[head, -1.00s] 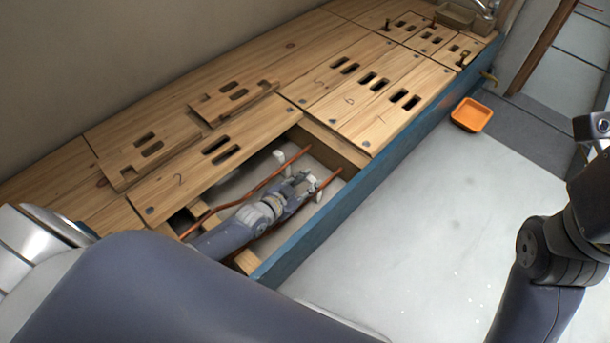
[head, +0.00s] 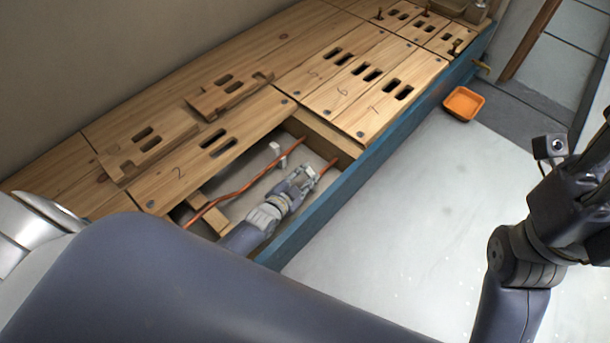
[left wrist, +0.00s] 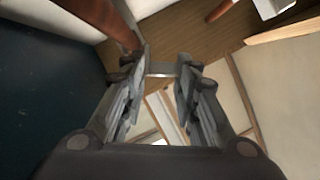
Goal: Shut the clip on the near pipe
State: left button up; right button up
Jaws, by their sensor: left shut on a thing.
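The near pipe (head: 327,167) is copper and runs along the open floor bay, close to the blue edge beam. My left gripper (head: 304,177) is down in the bay over this pipe. Its jaws (left wrist: 161,72) are closed in on a small pale piece between the fingertips, which looks like the near pipe's clip. The gripper hides most of that clip, so I cannot tell whether it is shut. In the left wrist view the near pipe (left wrist: 112,25) passes just beside the left finger. My right arm is at the right edge of the head view, with its fingertips out of frame.
The far pipe (head: 240,192) runs through the same bay, with a white clip (head: 277,153) standing on it. Slotted wooden floor panels (head: 215,145) border the bay, and the blue beam (head: 340,193) closes its near side. An orange tray (head: 463,104) lies on the clear floor.

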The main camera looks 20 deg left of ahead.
pick_arm(q)
jog(key=shift+a, duration=0.3)
jog(key=o, duration=1)
jog(key=shift+c, duration=0.2)
jog(key=shift+d, duration=0.15)
